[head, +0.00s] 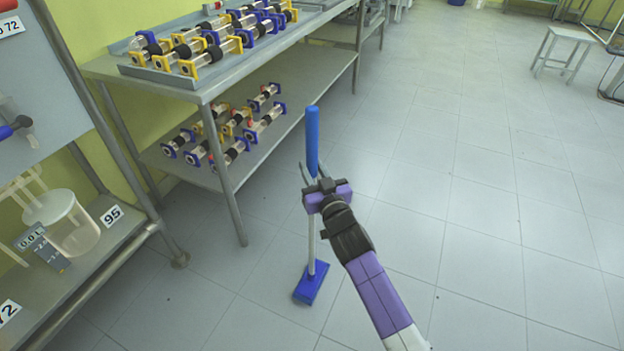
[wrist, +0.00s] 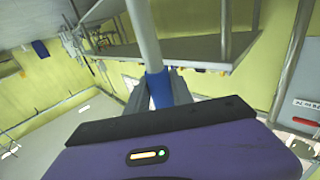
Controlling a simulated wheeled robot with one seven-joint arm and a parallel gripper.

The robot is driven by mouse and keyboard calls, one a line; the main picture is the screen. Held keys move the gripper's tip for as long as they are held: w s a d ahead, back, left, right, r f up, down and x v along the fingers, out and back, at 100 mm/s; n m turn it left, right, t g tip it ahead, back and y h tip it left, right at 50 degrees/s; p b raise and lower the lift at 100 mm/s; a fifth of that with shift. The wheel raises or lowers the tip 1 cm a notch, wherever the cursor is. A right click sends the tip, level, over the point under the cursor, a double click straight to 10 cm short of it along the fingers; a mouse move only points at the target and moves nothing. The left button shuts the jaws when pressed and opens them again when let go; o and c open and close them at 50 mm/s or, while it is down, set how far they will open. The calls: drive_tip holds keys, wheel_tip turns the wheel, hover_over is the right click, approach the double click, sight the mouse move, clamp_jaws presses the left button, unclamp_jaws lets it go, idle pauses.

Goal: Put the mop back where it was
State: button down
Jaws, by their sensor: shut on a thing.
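The mop (head: 312,140) stands nearly upright in the head view, with a blue upper handle, a pale shaft and a blue head (head: 311,284) low over the floor tiles. I cannot tell whether the head touches the floor. My gripper (head: 308,175) is shut on the mop's handle, around the lower part of the blue grip. In the wrist view the mop (wrist: 158,88) runs between my gripper's fingers (wrist: 160,88), with the pale shaft above the blue part. The finger contact is partly hidden by the gripper body.
A metal table (head: 290,92) with glass reactors on two levels stands left of the mop. A steel rack (head: 135,238) with a clear container (head: 75,225) is at the left edge. A white stool (head: 565,45) stands far right. The tiled floor (head: 480,200) to the right is clear.

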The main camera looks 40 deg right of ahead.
drive_tip(key=shift+f+b, duration=0.6)
drive_tip(key=shift+f, duration=0.45)
drive_tip(key=shift+f, duration=0.15)
drive_tip(key=c, duration=1.1)
unclamp_jaws()
drive_tip(key=shift+f, duration=0.1)
